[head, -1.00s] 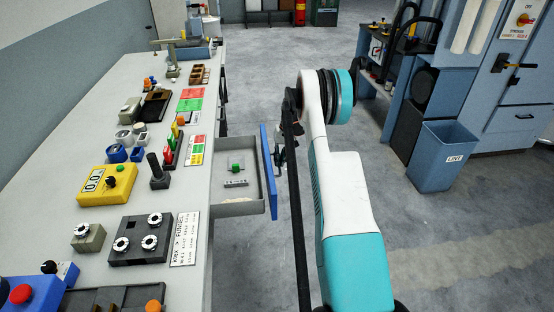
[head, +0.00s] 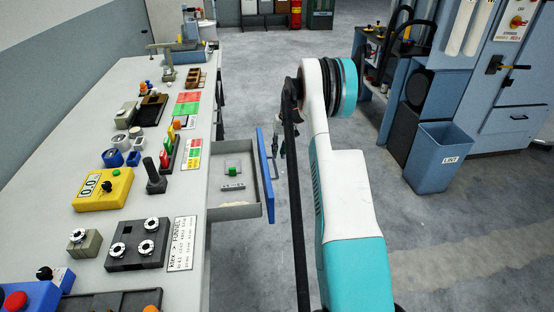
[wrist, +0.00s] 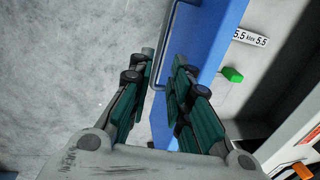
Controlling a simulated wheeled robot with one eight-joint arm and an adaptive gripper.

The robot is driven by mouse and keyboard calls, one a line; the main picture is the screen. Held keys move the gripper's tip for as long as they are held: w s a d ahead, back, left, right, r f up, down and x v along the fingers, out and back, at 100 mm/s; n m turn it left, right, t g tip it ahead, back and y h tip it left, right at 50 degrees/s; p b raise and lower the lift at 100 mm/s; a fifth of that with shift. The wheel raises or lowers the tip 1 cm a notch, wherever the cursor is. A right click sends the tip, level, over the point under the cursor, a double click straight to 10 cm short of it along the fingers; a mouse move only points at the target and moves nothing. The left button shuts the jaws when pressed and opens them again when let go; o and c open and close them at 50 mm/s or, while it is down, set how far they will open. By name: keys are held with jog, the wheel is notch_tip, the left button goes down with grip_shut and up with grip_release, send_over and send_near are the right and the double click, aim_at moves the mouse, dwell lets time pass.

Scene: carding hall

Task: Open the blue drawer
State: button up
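The blue drawer (head: 266,172) stands pulled out from the right side of the bench, its grey tray (head: 232,209) showing. Inside lie a small green block (head: 232,168) and a label strip (wrist: 250,37). In the wrist view the blue front (wrist: 207,50) carries a grey bar handle (wrist: 164,50). My gripper (wrist: 164,60) is open, its two fingertips apart, with the handle seen between and beyond them. In the head view my gripper (head: 283,143) is just right of the drawer front, partly hidden by my arm. It looks apart from the front.
The bench (head: 105,165) on the left holds a yellow meter (head: 103,188), a black lever (head: 154,178) and dark knob blocks (head: 138,243). A blue lint bin (head: 438,157) stands at the right by blue machines. Grey floor is clear between.

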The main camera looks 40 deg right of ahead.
notch_tip(320, 180, up, 6)
jog(key=d, duration=0.1)
jog(key=shift+s, duration=0.35)
jog(key=shift+f, duration=0.1)
